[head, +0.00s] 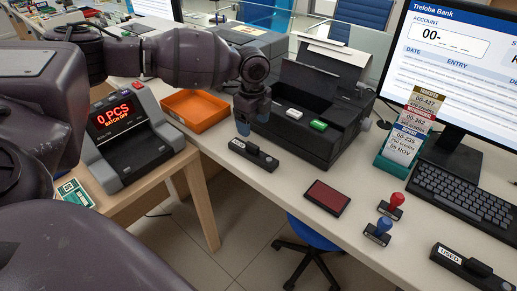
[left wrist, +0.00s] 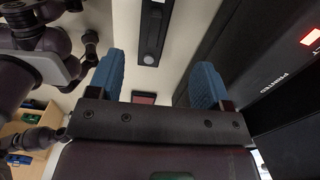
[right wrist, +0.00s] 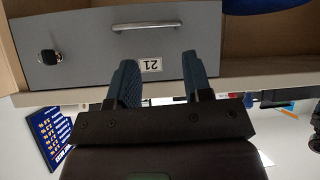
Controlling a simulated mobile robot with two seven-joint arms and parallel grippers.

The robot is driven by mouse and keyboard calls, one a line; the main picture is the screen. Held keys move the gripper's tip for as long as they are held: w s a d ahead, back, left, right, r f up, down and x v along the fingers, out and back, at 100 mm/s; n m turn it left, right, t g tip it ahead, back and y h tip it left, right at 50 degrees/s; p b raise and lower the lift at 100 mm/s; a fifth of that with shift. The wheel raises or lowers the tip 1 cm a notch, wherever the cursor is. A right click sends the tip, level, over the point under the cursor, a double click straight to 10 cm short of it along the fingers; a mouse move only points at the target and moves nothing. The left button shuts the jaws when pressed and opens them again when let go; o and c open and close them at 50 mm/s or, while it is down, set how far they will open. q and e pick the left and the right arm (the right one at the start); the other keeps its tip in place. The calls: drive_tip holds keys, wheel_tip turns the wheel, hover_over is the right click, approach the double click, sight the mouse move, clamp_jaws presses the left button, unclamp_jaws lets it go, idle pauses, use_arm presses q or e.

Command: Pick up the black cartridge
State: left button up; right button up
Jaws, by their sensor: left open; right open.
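A black cartridge (head: 253,154) with a small white label and a round knob lies on the counter, in front of the black printer. It also shows in the left wrist view (left wrist: 152,32), beyond the fingertips and roughly between them. My left gripper (head: 254,114) is open and empty, just behind and above the cartridge in the head view; it does not touch it as far as I can tell. Its blue fingers stand wide apart in the left wrist view (left wrist: 158,82). My right gripper (right wrist: 161,75) is open and empty, facing a grey drawer front. A second black piece labelled USED (head: 464,268) lies at the right front.
The open printer (head: 322,140) stands close to the left gripper, with white and green pieces at it. An orange tray (head: 195,110) is to the left. A dark red pad (head: 327,197), red stamp (head: 392,204), blue stamp (head: 379,230) and card holder (head: 402,145) are to the right.

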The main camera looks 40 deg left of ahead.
sight(252, 145)
use_arm(q)
drive_tip(key=f, duration=0.4)
drive_tip(key=shift+s+f+b, duration=0.15)
drive_tip(key=shift+s+b, duration=0.1)
drive_tip(key=shift+b, duration=0.15)
drive_tip(key=shift+f, duration=1.1)
wheel_tip(252, 145, down, 4)
drive_tip(key=shift+s+b, duration=0.15)
drive_tip(key=shift+b, duration=0.65)
drive_tip(key=shift+r, duration=0.15)
drive_tip(key=shift+c, duration=0.4)
drive_tip(key=c, duration=0.7)
drive_tip(key=shift+c, duration=1.2)
use_arm(e)
drive_tip(key=f, duration=0.1)
drive_tip(key=s+f, duration=0.1)
drive_tip(key=f, duration=0.1)
drive_tip(key=shift+s+d+g, duration=0.1)
drive_tip(key=shift+g, duration=0.2)
